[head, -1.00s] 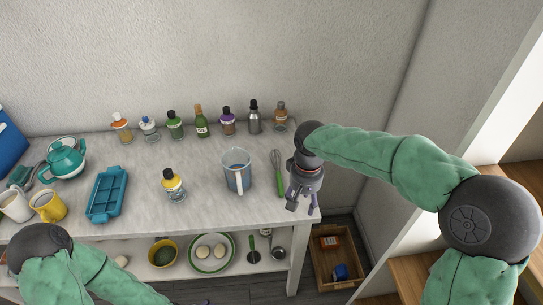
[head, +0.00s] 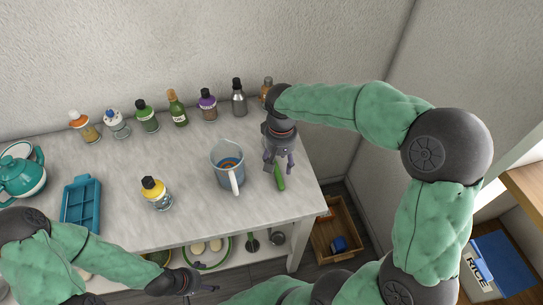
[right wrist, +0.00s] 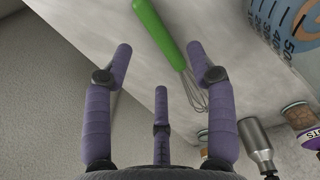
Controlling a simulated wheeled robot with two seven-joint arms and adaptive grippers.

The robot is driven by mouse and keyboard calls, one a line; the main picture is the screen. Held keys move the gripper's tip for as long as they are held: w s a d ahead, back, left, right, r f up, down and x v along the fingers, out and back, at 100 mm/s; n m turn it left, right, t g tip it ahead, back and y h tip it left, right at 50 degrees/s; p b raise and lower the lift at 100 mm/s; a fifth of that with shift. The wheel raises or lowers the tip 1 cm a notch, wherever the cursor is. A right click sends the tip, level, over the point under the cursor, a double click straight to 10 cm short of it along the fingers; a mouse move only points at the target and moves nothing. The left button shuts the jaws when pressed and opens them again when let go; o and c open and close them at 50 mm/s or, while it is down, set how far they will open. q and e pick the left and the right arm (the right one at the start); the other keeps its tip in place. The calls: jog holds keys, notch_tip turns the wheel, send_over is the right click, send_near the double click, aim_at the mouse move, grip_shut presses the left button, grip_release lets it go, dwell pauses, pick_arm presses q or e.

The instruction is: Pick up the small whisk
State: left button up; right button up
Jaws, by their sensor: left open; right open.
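The small whisk lies on the grey worktop near its right end. In the head view only its green handle (head: 280,180) shows clearly, and my right gripper (head: 279,167) covers the rest. In the right wrist view, the whisk's green handle (right wrist: 158,30) and wire loops (right wrist: 194,93) lie beyond the spread fingers of my right gripper (right wrist: 160,58). The fingers are open and empty, above the whisk, and the handle runs across the gap between the two upper fingertips. My left gripper (head: 200,286) is open and empty, low in front of the table, far from the whisk.
A measuring jug (head: 228,165) stands close left of the whisk. Several bottles, including a steel one (head: 239,98), line the wall behind. A wooden crate (head: 338,240) is on the floor right.

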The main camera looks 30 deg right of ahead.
aim_at(280, 175)
jog(key=shift+s+f+b, duration=0.15)
jog(key=shift+f+b, duration=0.45)
jog(key=shift+f, duration=0.95)
jog(key=shift+s+f+b, duration=0.1)
jog(key=shift+f+b, duration=0.5)
jog(key=shift+f, duration=0.9)
grip_shut()
